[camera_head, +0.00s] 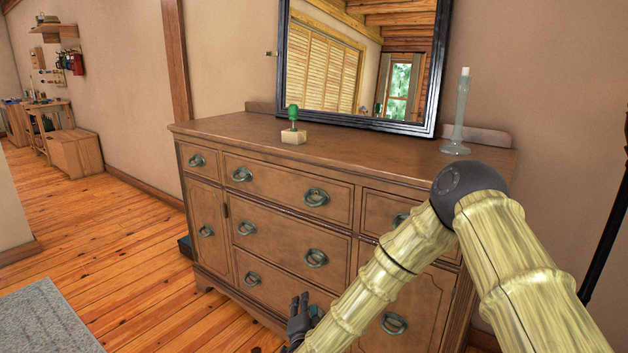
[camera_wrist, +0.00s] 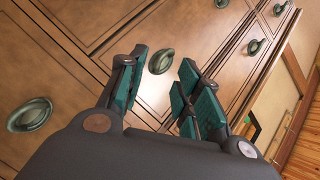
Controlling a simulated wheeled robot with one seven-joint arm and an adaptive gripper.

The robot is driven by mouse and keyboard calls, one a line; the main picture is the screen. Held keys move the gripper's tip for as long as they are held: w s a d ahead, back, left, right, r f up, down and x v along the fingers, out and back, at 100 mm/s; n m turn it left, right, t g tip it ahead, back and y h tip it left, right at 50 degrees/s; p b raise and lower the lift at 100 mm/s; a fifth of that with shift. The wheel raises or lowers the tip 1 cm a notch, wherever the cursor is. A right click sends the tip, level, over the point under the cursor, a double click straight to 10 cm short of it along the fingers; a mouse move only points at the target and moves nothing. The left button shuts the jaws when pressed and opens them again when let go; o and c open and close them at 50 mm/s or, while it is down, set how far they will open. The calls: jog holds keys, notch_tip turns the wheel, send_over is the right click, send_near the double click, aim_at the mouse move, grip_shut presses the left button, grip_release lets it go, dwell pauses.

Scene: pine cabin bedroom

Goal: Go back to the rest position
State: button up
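My gripper (camera_head: 302,315) is low in front of the dresser (camera_head: 285,190), at the bottom of the head view. My arm reaches down to it from the right. In the wrist view, the dark fingers with teal pads (camera_wrist: 158,85) stand apart with nothing between them, so the gripper is open and empty. Drawer fronts with dark ring handles (camera_wrist: 160,61) show behind the fingers. I cannot tell the exact gap between the fingers and the dresser front.
On the dresser top stand a small green object on a pale block (camera_head: 293,130), a glass candlestick with a candle (camera_head: 459,115) and a framed mirror (camera_head: 350,60). A grey rug (camera_head: 45,320) lies at lower left.

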jog(key=s+d+f+n+g+y, duration=0.1)
jog(key=s+d+f+n+g, duration=0.35)
jog(key=s+f, duration=0.55)
jog(key=s+d+f+n+g+y, duration=0.1)
jog(key=s+d+f+n+g, duration=0.3)
jog(key=s+f, duration=0.65)
jog(key=s+d+f+n+g+h, duration=0.1)
jog(key=s+d+f+g, duration=0.1)
jog(key=s+d, duration=0.6)
jog(key=s+d+f+n+g, duration=0.1)
jog(key=s+d+f+g, duration=0.15)
jog(key=s, duration=0.85)
jog(key=s+d+f+n+g+h, duration=0.1)
jog(key=s+d+g, duration=0.2)
jog(key=s+d, duration=0.5)
notch_tip(320, 180, up, 27)
jog(key=s+a+p, duration=0.1)
jog(key=p, duration=2.6)
jog(key=shift+s+a+f, duration=0.15)
jog(key=shift+s+a, duration=0.1)
jog(key=shift+s, duration=0.05)
